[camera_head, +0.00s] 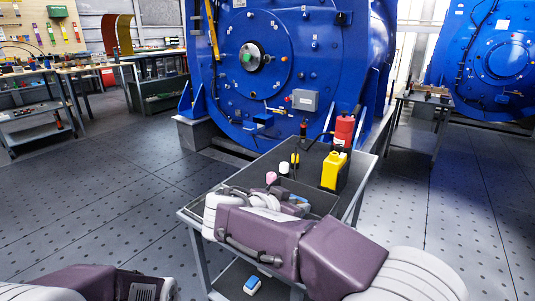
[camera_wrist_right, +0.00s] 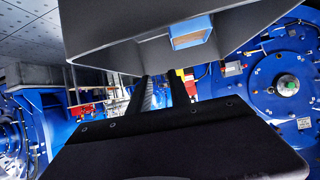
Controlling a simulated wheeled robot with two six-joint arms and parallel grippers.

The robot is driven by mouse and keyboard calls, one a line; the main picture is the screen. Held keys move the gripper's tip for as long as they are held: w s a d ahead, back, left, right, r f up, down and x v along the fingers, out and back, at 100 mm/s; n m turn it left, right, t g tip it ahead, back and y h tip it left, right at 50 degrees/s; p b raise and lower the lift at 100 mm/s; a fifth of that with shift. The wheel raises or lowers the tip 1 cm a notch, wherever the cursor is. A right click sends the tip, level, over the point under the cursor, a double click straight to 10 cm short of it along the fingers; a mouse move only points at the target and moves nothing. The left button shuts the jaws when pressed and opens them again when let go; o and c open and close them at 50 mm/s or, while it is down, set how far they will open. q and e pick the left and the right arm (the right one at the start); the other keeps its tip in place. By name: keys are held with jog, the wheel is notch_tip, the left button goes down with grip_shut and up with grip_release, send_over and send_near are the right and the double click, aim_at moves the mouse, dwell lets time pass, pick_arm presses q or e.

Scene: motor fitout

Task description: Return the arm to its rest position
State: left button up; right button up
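My right arm (camera_head: 265,235) comes in from the lower right of the head view and lies across the near end of a grey cart (camera_head: 190,218). Its gripper is mostly hidden behind the arm there. In the right wrist view the right gripper (camera_wrist_right: 158,80) shows two dark fingers with a gap between them, and I see nothing held. A dark open bin (camera_wrist_right: 110,35) with a blue block (camera_wrist_right: 190,33) in it is close to the fingers in that view. My left arm (camera_head: 85,284) shows at the lower left of the head view; its gripper is out of frame.
A yellow bottle (camera_head: 333,170) and a red canister (camera_head: 344,130) stand on the cart. A large blue motor housing (camera_head: 265,85) is behind it. Another cart (camera_head: 420,103) stands at the right, with workbenches at the left. The floor (camera_head: 110,190) left of the cart is clear.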

jog(key=d+r+m+g+h+p, duration=0.1)
jog(key=d+r+m+g+p, duration=0.1)
jog(key=d, duration=0.6)
jog(key=s+d+f+g+y+p, duration=0.1)
jog(key=s+d+f+g+p, duration=0.3)
jog(key=s+d+f, duration=0.5)
jog(key=s+a+f+n+g+y, duration=0.3)
jog(key=s+a+f+n+y, duration=0.45)
jog(key=s+f, duration=0.45)
pick_arm(q)
notch_tip(320, 180, up, 45)
jog(key=p, duration=3.8)
jog(key=shift+r, duration=0.2)
pick_arm(e)
notch_tip(320, 180, up, 38)
jog(key=w+n+t, duration=0.1)
jog(key=w+n, duration=0.1)
jog(key=shift+w+n+y, duration=0.15)
jog(key=shift+n+y, duration=0.2)
pick_arm(q)
jog(key=shift+c, duration=0.2)
pick_arm(e)
jog(key=shift+r, duration=0.1)
